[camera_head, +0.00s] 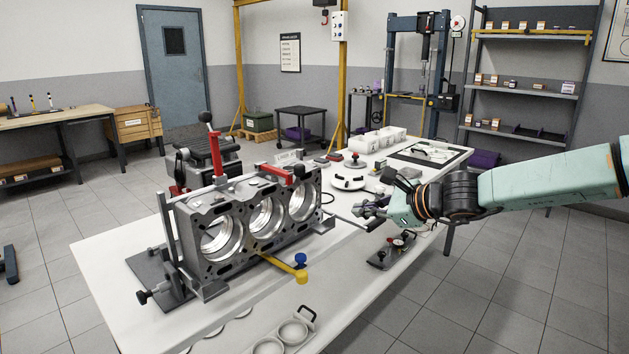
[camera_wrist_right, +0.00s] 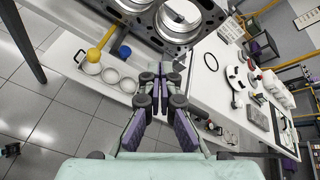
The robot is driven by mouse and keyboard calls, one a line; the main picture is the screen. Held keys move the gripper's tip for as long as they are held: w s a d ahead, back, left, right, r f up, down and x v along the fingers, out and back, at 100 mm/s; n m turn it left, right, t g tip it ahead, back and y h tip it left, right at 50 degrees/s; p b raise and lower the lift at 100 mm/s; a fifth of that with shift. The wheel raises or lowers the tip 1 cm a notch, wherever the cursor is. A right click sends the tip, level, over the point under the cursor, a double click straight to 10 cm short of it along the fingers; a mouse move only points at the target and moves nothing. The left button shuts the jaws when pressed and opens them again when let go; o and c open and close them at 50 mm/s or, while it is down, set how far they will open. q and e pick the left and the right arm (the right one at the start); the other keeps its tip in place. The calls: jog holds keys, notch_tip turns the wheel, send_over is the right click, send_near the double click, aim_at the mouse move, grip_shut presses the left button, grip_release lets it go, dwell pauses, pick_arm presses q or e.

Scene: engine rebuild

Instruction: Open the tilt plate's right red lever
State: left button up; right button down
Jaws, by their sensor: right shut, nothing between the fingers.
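The grey engine block (camera_head: 250,226) stands on the tilt plate (camera_head: 150,277) on the white table. Two red levers show at its top. The left red lever (camera_head: 219,162) stands upright. The right red lever (camera_head: 280,171) lies about level across the block's top, toward its right end. My right gripper (camera_head: 362,208) is to the right of the block, apart from it and from the right lever. It is shut and empty. Its closed fingers also show in the right wrist view (camera_wrist_right: 161,80), where no red lever can be made out. My left gripper is out of view.
A yellow handle (camera_head: 290,268) with a blue knob sticks out at the block's front. A dark tool with a gauge (camera_head: 391,252) lies below my right gripper. A round white part (camera_head: 348,183) and white containers (camera_head: 376,140) stand farther back. The table's front right edge runs close by.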

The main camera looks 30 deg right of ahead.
jog(key=r+m, duration=0.1)
jog(key=r+t+y, duration=0.1)
jog(key=w+r+m, duration=0.1)
jog(key=shift+a+r+m+y, duration=0.3)
jog(key=shift+a+y, duration=0.05)
jog(key=shift+y, duration=0.05)
jog(key=shift+s, duration=0.1)
jog(key=shift+d, duration=0.1)
jog(key=w+a+b, duration=0.4)
jog(key=w+a, duration=0.2)
jog(key=w, duration=0.4)
jog(key=shift+r+b, duration=0.25)
jog(key=shift+b, duration=0.1)
